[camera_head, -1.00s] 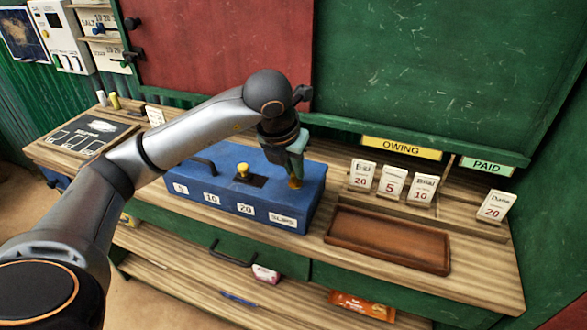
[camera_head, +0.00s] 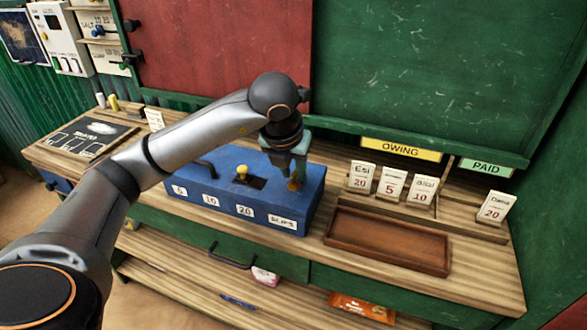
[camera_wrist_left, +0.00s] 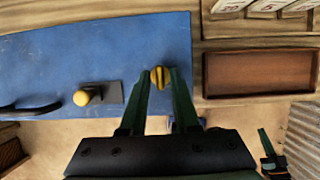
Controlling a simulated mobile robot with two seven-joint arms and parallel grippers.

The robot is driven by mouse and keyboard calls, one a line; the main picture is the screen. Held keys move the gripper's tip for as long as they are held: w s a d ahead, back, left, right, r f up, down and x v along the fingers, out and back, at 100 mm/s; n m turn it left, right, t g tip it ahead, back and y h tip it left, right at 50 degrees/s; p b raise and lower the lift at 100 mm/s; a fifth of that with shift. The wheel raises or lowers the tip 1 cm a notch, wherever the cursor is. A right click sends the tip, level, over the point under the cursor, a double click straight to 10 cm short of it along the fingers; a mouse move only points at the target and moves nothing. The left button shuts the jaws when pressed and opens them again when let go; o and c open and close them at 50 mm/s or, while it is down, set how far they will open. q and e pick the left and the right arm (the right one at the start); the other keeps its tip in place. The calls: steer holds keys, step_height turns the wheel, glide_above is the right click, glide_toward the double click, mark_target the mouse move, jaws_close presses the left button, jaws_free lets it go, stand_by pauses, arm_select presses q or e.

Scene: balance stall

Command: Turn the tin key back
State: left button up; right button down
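The blue tin (camera_head: 225,190), a closed box with number labels on its front, sits on the counter. Its small brass key (camera_head: 294,184) stands on the lid near the right end. My left gripper (camera_head: 286,185) points down over that end of the lid, its fingers apart. In the left wrist view the key (camera_wrist_left: 160,77) shows between the fingertips of my left gripper (camera_wrist_left: 161,75), with little room on either side. I cannot tell if a finger touches it. My right gripper is not seen in the head view.
A yellow knob (camera_head: 242,171) and a dark handle (camera_head: 203,168) are on the lid. An empty brown tray (camera_head: 388,240) lies right of the tin. Name cards (camera_head: 392,184) stand behind it under the OWING sign (camera_head: 401,149).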

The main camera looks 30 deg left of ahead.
arm_select(q)
steer(key=shift+o, duration=0.8)
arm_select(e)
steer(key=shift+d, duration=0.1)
arm_select(q)
steer(key=p+v, duration=0.2)
steer(key=v, duration=1)
steer(key=shift+s+r, duration=0.15)
steer(key=shift+r, duration=0.1)
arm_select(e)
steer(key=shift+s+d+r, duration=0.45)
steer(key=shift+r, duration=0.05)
arm_select(q)
steer(key=shift+s+f, duration=0.1)
